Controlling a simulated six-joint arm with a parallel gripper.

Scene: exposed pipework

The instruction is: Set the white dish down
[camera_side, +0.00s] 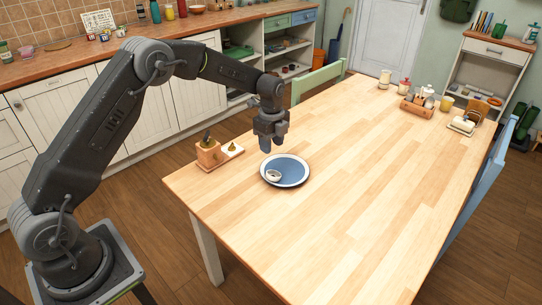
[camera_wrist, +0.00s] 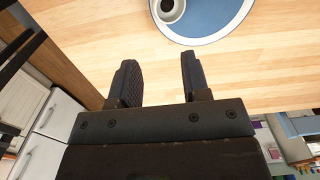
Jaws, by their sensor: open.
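A small white dish (camera_side: 273,176) with a darker inside sits on a blue plate with a pale rim (camera_side: 293,172), towards the plate's near left side. In the wrist view the white dish (camera_wrist: 172,8) is cut off by the top edge, on the blue plate (camera_wrist: 215,18). My gripper (camera_side: 273,146) is above the table at the far side of the plate, pointing down. In the wrist view my gripper (camera_wrist: 156,72) is open, with bare wood between its fingers. It is apart from the dish and empty.
A caddy with jars (camera_side: 418,107) is at the far end. The table's middle and right are clear.

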